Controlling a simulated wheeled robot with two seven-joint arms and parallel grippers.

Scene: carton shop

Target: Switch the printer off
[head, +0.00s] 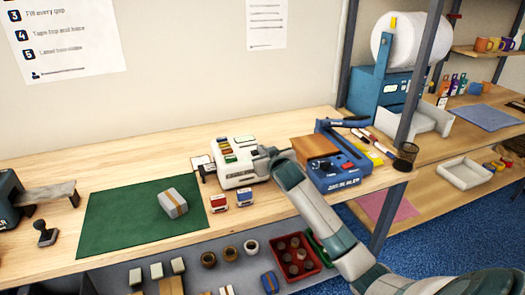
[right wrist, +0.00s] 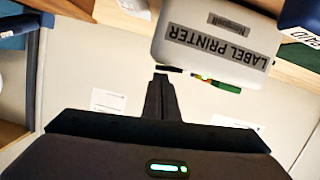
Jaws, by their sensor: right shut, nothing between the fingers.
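The label printer (head: 238,170) is a white box on the wooden bench, with coloured buttons, green and red among them, on its top. In the right wrist view the printer (right wrist: 215,45) appears upside down, with its "LABEL PRINTER" plate facing the camera. My right gripper (head: 268,153) is shut and empty at the printer's right side in the head view. In the right wrist view the closed fingertips (right wrist: 161,76) are close to the printer's top edge, beside the coloured buttons; I cannot tell whether they touch. My left gripper is not in view.
A blue tool (head: 340,165) with a long arm stands right of the printer. Left are a green mat (head: 125,222) with a small taped carton (head: 173,203) and a stamp (head: 46,234). Two small pads (head: 219,202) lie in front of the printer. A red crate (head: 318,262) sits below.

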